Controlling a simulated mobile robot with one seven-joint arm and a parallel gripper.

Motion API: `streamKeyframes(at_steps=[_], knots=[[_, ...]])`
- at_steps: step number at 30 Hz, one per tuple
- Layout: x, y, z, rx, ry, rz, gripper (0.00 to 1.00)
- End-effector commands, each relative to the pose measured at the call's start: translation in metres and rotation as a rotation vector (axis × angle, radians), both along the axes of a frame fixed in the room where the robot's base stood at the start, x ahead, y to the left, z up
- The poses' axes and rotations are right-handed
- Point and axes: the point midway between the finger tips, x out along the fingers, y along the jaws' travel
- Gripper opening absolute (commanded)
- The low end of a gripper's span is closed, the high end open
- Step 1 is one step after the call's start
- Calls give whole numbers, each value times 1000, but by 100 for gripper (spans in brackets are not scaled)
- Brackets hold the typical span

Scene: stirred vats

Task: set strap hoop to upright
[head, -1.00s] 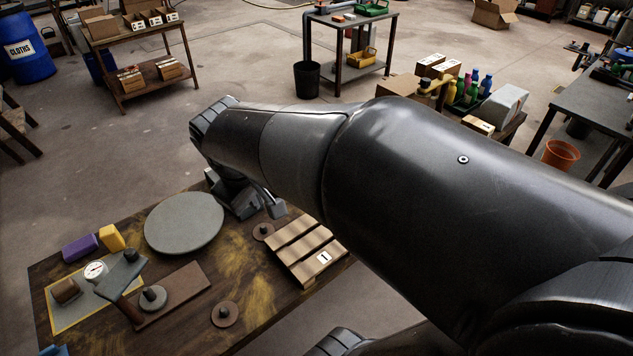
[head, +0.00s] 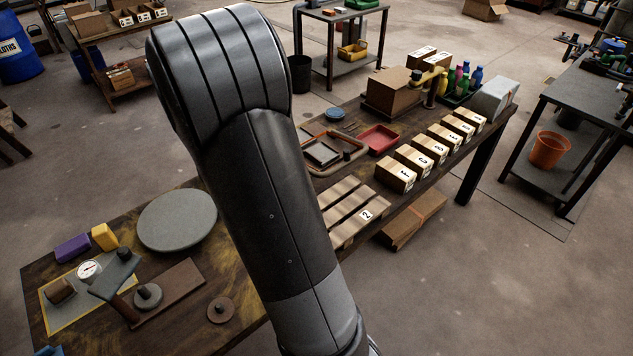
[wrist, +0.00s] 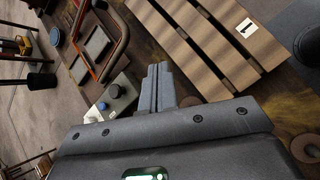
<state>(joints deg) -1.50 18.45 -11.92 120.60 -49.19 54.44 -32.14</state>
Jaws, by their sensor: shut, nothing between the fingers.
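A brown curved bar (wrist: 124,38), which looks like the strap hoop, arches around a grey flat panel at the upper left of the wrist view. In the head view a brown rounded frame (head: 349,166) lies beyond my arm; I cannot tell surely that it is the same thing, or how far it is tilted. My gripper (wrist: 158,70) shows in the wrist view with its fingers together and nothing between them. It is apart from the brown bar, between it and the slatted board. In the head view my arm hides the gripper.

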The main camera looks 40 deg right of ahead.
Motion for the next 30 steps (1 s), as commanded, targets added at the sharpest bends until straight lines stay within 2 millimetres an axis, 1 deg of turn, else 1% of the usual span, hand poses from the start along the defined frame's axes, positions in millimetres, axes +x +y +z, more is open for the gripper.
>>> streamKeyframes(at_steps=[1, 12, 19, 25, 30], knots=[[5, -7, -11, -21, 44, 26, 0], [36, -53, -76, -170, 359, 252, 0], [51, -77, -117, -247, 551, 388, 0], [58, -90, -139, -287, 658, 464, 0], [60, -93, -145, -299, 690, 488, 0]])
